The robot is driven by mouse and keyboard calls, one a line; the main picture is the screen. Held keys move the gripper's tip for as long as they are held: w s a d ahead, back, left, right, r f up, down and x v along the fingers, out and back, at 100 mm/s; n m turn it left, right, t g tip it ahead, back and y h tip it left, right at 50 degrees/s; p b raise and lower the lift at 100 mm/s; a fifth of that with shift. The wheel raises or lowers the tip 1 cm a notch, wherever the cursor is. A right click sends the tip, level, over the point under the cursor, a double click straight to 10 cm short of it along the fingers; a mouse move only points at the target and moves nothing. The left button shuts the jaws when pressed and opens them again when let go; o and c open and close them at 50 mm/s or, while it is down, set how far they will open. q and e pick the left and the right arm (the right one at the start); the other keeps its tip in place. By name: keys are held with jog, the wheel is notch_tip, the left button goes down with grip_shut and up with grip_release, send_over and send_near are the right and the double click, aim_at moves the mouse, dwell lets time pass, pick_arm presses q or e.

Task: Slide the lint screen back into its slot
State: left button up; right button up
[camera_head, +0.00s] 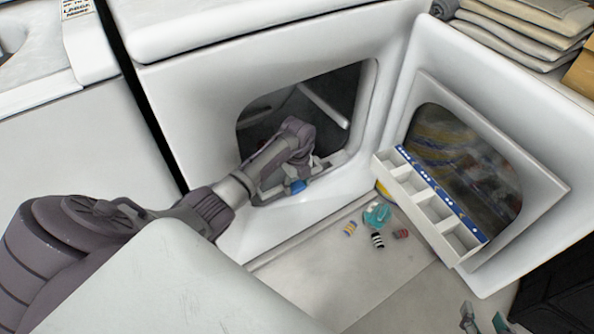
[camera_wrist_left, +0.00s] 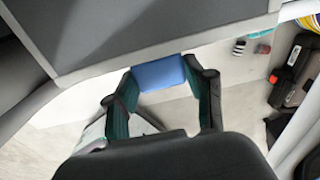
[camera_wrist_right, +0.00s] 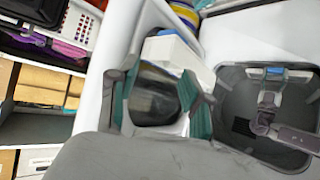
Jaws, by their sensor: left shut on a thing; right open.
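My left gripper (camera_head: 299,180) reaches down at the lower lip of the dryer's door opening (camera_head: 345,160). It is shut on a blue piece (camera_head: 298,187), which looks like the lint screen's handle. In the left wrist view the blue piece (camera_wrist_left: 160,73) sits between the two fingertips, against a grey panel edge. The rest of the screen and the slot are hidden, so I cannot tell how far in it is. My right gripper (camera_head: 484,322) is open and empty at the lower right of the head view, apart from the dryer.
The open dryer door (camera_head: 500,100) stands at the right, with a white compartment tray (camera_head: 430,205) in front of it. Socks (camera_head: 377,240) and a teal item (camera_head: 376,214) lie on the floor. Folded cloths (camera_head: 520,35) sit at the upper right.

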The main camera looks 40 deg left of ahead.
pick_arm(q)
jog(key=shift+f, duration=0.5)
jog(key=o, duration=1.2)
jog(key=shift+o, duration=0.2)
pick_arm(e)
jog(key=shift+w+a+r+t+y, duration=0.15)
jog(key=shift+w+a+r+t, duration=0.1)
jog(key=shift+w+r+t, duration=0.2)
jog(key=shift+w+a+r+t+y, duration=0.2)
jog(key=shift+w+r+t, duration=0.2)
jog(key=shift+r, duration=0.15)
